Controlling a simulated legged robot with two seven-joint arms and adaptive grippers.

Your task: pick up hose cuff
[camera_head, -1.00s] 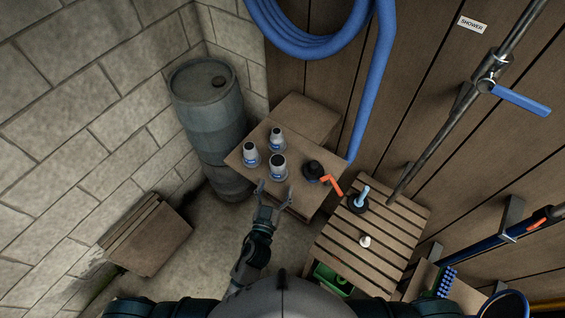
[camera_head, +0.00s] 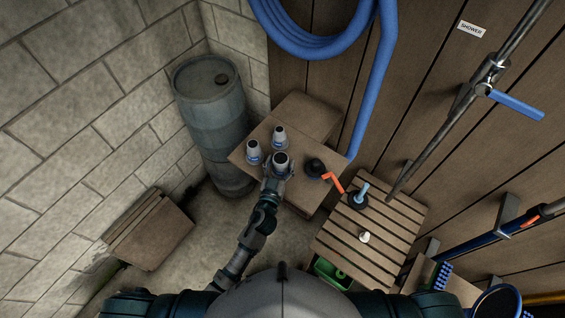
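Three grey hose cuffs with blue bands stand upright on a small wooden table (camera_head: 305,196). One hose cuff (camera_head: 279,135) is at the back, one hose cuff (camera_head: 254,152) at the left, and one hose cuff (camera_head: 281,159) at the front. My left gripper (camera_head: 278,169) is at the front cuff, with a finger on either side of its lower part. The fingers look spread; whether they touch the cuff is hard to see. The gripper hides the cuff's base. My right gripper is out of view.
A black fitting with an orange handle (camera_head: 315,167) stands right of the front cuff. A barrel (camera_head: 212,120) is behind left. A slatted stand (camera_head: 385,235) with a blue-handled tool (camera_head: 360,195) is at the right. A blue hose (camera_head: 366,100) hangs on the wall.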

